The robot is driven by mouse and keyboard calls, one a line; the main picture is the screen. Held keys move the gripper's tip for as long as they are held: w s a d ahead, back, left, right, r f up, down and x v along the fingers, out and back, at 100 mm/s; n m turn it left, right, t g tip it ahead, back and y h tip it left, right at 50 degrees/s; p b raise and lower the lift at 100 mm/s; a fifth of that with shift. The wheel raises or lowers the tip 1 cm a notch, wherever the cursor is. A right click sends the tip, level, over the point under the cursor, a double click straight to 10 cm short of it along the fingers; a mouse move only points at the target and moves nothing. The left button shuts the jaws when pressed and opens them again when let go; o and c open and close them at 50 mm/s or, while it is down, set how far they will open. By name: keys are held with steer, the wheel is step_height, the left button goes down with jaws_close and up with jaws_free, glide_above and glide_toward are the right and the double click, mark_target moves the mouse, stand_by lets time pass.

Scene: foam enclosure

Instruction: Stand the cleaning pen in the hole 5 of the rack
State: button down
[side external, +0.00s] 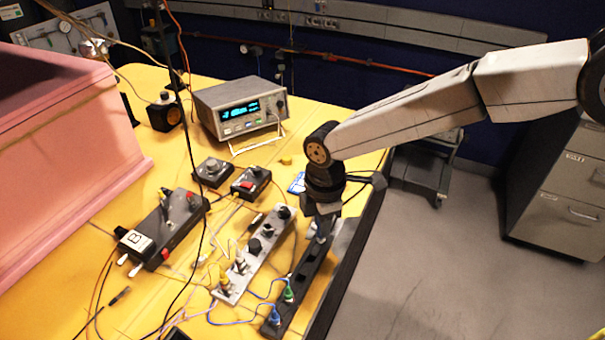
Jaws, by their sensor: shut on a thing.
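The rack appears to be the long black bar (311,273) at the right edge of the yellow table, with openings along its top. A green piece (289,294) and a blue piece (274,315) stand in its near end. My gripper (322,214) points down over the bar's far end. It is shut on a small, narrow thing, presumably the cleaning pen, of which a pale grey part (321,233) shows just below the jaws. The jaws hide most of it. I cannot tell whether its lower end is in a hole or above it, nor read any hole number.
A silver panel (262,244) with knobs and plugs lies left of the bar, with loose cables around it. A black switch box (165,230), two small control boxes and a bench meter (240,107) stand farther left and back.

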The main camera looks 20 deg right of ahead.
steer(key=shift+f, duration=0.15)
steer(key=shift+c, duration=2.2)
jaws_free()
steer(key=shift+r, duration=3.9)
